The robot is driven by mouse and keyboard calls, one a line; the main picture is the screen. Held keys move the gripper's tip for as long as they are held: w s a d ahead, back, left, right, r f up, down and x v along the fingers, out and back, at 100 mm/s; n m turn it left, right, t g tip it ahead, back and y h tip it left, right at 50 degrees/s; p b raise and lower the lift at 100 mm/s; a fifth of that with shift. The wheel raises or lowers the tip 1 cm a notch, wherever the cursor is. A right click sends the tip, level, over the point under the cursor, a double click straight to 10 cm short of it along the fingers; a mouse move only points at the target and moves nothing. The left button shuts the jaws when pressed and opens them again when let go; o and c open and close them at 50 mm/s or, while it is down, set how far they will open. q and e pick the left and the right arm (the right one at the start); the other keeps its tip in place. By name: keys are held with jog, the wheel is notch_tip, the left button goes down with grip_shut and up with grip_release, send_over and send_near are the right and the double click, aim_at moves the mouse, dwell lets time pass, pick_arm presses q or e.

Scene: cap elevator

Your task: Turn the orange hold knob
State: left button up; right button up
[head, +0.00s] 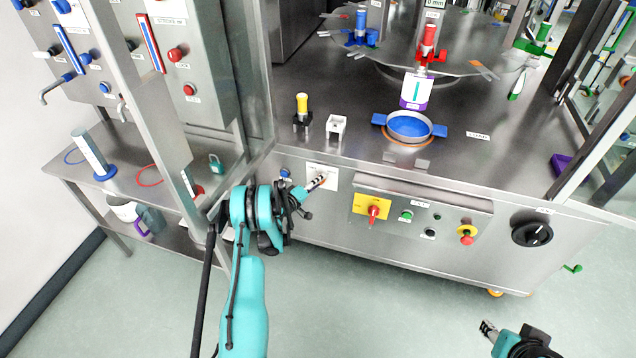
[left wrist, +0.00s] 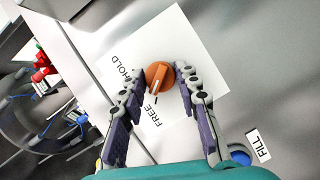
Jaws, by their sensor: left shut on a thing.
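The orange hold knob (left wrist: 158,76) sits on a white plate (left wrist: 202,62) with the words HOLD and FREE. Its pale pointer line slants toward the lower left, nearer the FREE word than HOLD. My left gripper (left wrist: 155,82) has one finger on each side of the knob and is shut on it. In the head view my left gripper (head: 318,182) reaches the white plate (head: 331,184) on the machine's front, and its fingers hide the knob. My right gripper (head: 488,328) is low at the bottom right, away from the machine; its finger opening is unclear.
A blue button (left wrist: 240,157) labelled FILL is beside the plate. Right of it are a yellow panel with a red switch (head: 372,208) and a black dial (head: 532,234). A metal post (head: 150,90) stands left of my left arm. The floor ahead is clear.

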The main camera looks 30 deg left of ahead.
aim_at(324, 158)
pick_arm(q)
jog(key=shift+a+n, duration=0.1)
jog(key=shift+n, duration=0.3)
jog(key=o, duration=1.2)
jog(key=shift+c, duration=0.2)
jog(key=r, duration=0.9)
jog(key=shift+d+r, duration=0.15)
jog(key=shift+d, duration=0.15)
jog(key=shift+a+r, duration=0.2)
jog(key=shift+r, duration=0.15)
